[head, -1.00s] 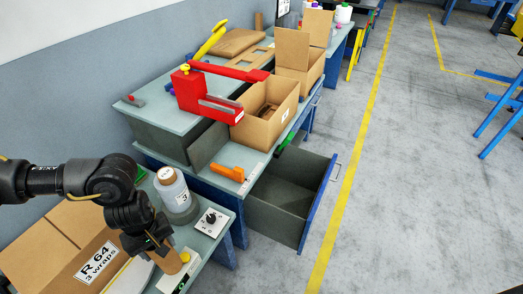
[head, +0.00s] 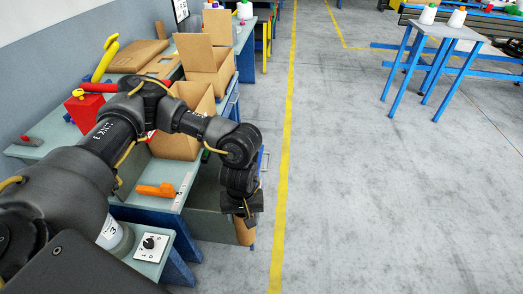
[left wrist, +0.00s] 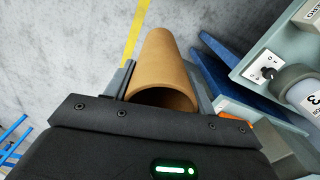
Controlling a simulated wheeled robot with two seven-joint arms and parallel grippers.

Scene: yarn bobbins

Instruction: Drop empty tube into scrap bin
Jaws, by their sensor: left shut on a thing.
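My left gripper (head: 242,212) is shut on the empty tube (head: 244,233), a plain brown cardboard tube, and holds it hanging down in the head view. No container is clearly recognisable as the scrap bin. My right gripper is not in view.
My left arm covers part of the workbench. An orange tool (head: 156,190) lies on the bench edge, with an open carton (head: 176,145) behind. A dial box (head: 150,246) sits on the near table. Open floor (head: 350,200) lies right of the yellow line (head: 285,150).

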